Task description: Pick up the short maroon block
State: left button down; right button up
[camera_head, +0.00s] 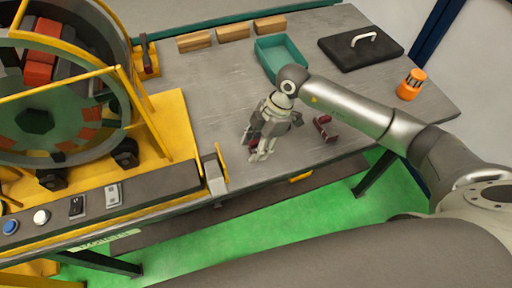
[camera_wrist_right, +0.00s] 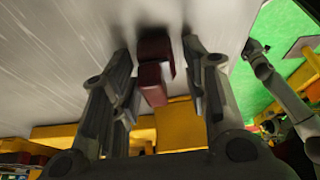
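The short maroon block (camera_wrist_right: 154,68) shows in the right wrist view between the two fingers of my right gripper (camera_wrist_right: 157,52), on the grey table surface. Gaps show on both sides of the block, and the fingers are apart. In the head view my right gripper (camera_head: 257,150) points down at the table near its front edge, and a little maroon (camera_head: 254,143) shows by its fingers; the rest is hidden. Another maroon piece (camera_head: 325,128) lies on the table to the right of the gripper.
A teal tray (camera_head: 268,62), wooden blocks (camera_head: 233,32), a black plate with a handle (camera_head: 345,55) and an orange cylinder (camera_head: 411,84) are on the table (camera_head: 190,85). A yellow machine with a stator (camera_head: 150,110) fills the left.

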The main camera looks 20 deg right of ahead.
grip_shut()
jog(key=shift+r, duration=0.2)
